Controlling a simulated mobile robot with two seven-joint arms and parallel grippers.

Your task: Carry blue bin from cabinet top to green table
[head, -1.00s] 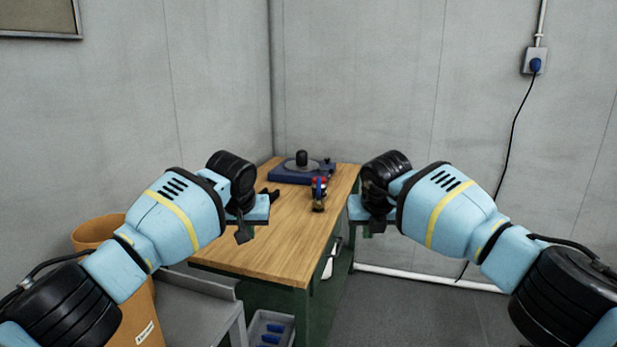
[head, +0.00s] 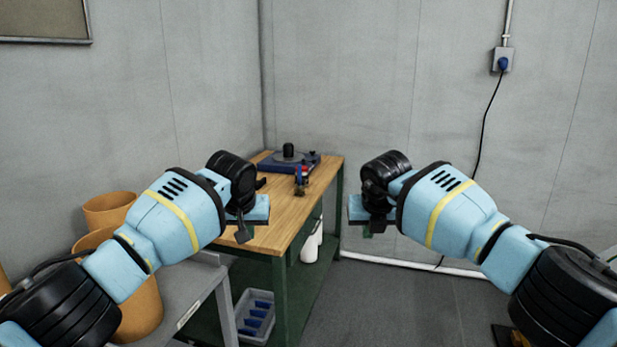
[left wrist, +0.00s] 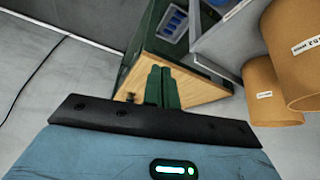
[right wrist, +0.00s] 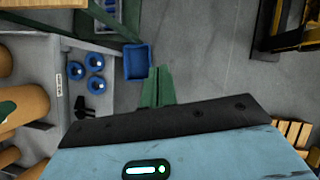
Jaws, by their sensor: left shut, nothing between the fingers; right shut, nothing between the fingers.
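A table with a wooden top (head: 285,215) and green legs stands ahead, left of centre in the head view. A blue bin (right wrist: 138,62) shows in the right wrist view, just left of the gripper's fingers; I cannot tell what it rests on. No blue bin of this kind shows in the head view. My left gripper (left wrist: 163,87) is shut and empty, raised in front of the table's left part in the head view. My right gripper (right wrist: 157,87) is shut and empty, raised to the right of the table in the head view.
A blue device (head: 287,163) and a small red-and-blue item (head: 301,180) are on the wooden top. A grey bin of blue parts (head: 254,315) sits below. Orange-brown cylinders (head: 110,210) and a grey bench (head: 200,290) are at left.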

